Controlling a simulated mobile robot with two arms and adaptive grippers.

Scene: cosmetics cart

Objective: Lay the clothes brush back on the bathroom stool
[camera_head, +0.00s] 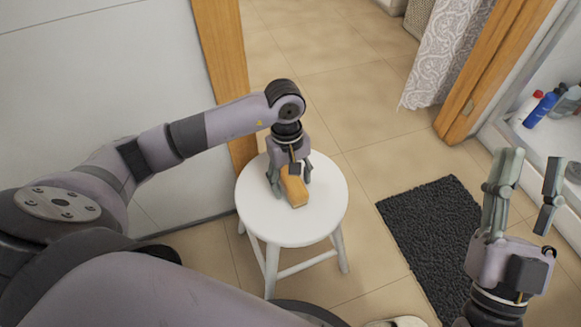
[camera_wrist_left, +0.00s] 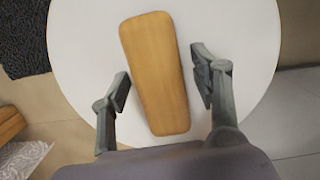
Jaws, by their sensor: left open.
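The clothes brush (camera_head: 294,188) shows as a wooden block lying on the round white bathroom stool (camera_head: 318,222). In the left wrist view the brush (camera_wrist_left: 155,72) lies lengthwise between the two fingers, with white stool top (camera_wrist_left: 85,60) around it. My left gripper (camera_head: 290,186) is over the stool, pointing down. Its fingers (camera_wrist_left: 163,85) are open on either side of the brush, with a gap on each side. My right gripper (camera_head: 525,190) is at the right, fingers spread upward, open and empty, away from the stool. The brush's underside is hidden.
A dark bath mat (camera_head: 425,240) lies on the tiled floor right of the stool. A patterned curtain (camera_head: 445,50) hangs at the back right. Bottles (camera_head: 541,108) stand on a white ledge at the right. The stool top around the brush is clear.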

